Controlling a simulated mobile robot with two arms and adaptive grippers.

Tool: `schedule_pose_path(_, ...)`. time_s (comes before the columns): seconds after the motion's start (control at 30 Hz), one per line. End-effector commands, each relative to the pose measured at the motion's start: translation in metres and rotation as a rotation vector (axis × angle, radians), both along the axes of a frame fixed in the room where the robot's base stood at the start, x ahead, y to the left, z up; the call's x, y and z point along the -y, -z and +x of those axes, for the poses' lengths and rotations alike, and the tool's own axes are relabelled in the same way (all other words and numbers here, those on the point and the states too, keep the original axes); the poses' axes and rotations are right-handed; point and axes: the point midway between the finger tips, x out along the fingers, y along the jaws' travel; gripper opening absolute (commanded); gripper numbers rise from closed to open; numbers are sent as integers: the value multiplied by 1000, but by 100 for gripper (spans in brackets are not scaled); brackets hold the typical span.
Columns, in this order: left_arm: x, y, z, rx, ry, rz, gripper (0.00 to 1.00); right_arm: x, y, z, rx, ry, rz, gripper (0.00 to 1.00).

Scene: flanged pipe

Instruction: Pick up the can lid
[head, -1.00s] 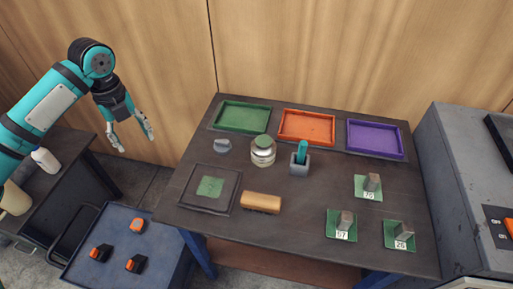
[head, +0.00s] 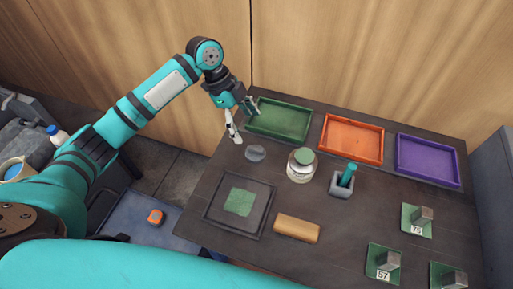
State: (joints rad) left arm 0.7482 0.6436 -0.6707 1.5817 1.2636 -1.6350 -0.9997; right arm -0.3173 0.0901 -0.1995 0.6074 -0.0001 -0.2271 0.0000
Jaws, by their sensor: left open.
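A small round grey piece (head: 255,153), which looks like the can lid, lies on the dark table at its left side. A silver can (head: 301,168) with a green top stands just right of it, upright. My left gripper (head: 246,127) is open and empty. Its fingers point down, just behind and left of the grey piece in the picture, apart from it. One finger overlaps the near left corner of the green tray (head: 279,136). I cannot tell its exact height. My right gripper is not in view.
The table (head: 205,180) also holds orange (head: 353,157) and purple (head: 430,180) trays, a grey holder (head: 341,188) with a teal piece, a wooden block (head: 297,228), a dark square tray (head: 214,213) with a green patch, and several numbered green plates at the right.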

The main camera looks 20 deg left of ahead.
Motion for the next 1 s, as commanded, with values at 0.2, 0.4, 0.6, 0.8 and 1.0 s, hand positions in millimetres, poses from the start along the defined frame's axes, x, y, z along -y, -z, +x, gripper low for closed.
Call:
schedule_pose_path(0.2, 16, 38, -1, -3, 1, 1, 82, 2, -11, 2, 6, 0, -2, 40)
schedule_pose_path(0.4, 21, 52, -1, 0, 2, 1, 82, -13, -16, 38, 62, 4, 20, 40)
schedule_pose_path(0.6, 28, 73, -8, -5, 2, 2, 82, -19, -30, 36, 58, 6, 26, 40)
schedule_pose_path(0.8, 36, 98, -9, 0, 2, 2, 82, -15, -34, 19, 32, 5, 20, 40)
schedule_pose_path(1.0, 37, 102, -8, 2, 1, 3, 82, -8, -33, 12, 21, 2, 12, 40)
